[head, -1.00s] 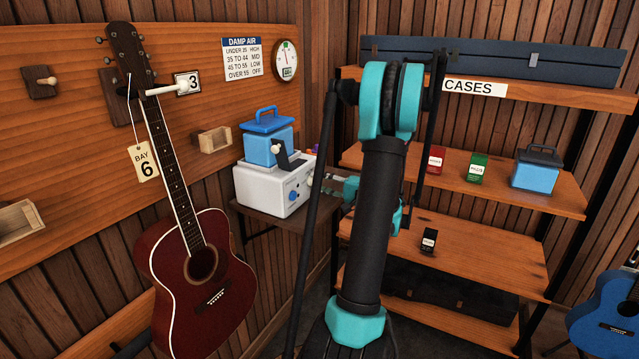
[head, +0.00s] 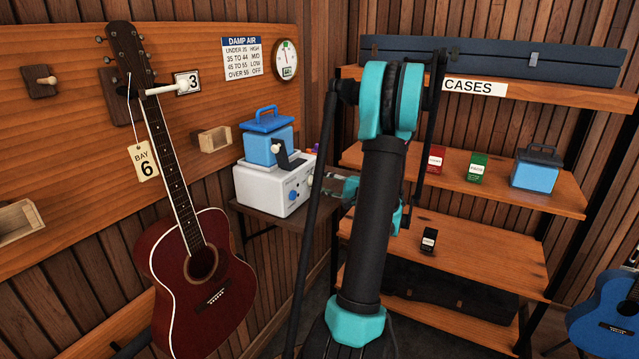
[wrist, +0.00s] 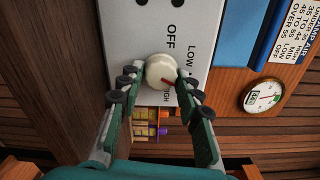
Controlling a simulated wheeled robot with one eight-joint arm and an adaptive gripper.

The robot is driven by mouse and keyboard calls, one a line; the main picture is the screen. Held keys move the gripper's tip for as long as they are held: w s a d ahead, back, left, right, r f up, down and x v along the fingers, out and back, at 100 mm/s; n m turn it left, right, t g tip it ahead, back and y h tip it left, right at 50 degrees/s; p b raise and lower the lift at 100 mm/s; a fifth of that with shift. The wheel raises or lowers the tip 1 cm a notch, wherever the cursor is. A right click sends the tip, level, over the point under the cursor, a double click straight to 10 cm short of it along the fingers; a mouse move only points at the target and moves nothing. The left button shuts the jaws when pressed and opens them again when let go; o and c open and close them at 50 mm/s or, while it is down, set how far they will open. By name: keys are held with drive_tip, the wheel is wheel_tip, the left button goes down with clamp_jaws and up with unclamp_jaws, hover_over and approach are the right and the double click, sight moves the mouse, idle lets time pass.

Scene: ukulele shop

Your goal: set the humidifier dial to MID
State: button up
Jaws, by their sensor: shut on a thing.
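The humidifier (head: 262,186) is a white box on a small dark table, with a blue tank (head: 268,147) on top. Its round cream dial (wrist: 160,70) sits between the two fingers of my gripper (wrist: 157,76), which is shut on it. The dial's red mark shows at its lower right in the wrist view, toward the partly covered HIGH label. OFF and LOW are readable above and upper right of the dial. The MID label cannot be seen; my right finger covers that side. In the head view my gripper (head: 340,186) reaches the humidifier's right side.
A DAMP AIR sign (head: 242,58) and a round gauge (head: 286,60) hang on the wall behind. A red guitar (head: 200,285) hangs at left. Shelves (head: 480,195) with small boxes and a blue container (head: 537,168) stand at right.

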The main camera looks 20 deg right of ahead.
drive_tip(key=o, duration=1.2)
drive_tip(key=shift+c, duration=0.2)
drive_tip(key=shift+s+d, duration=0.1)
drive_tip(key=v, duration=1.1)
drive_tip(key=shift+s+d, duration=0.3)
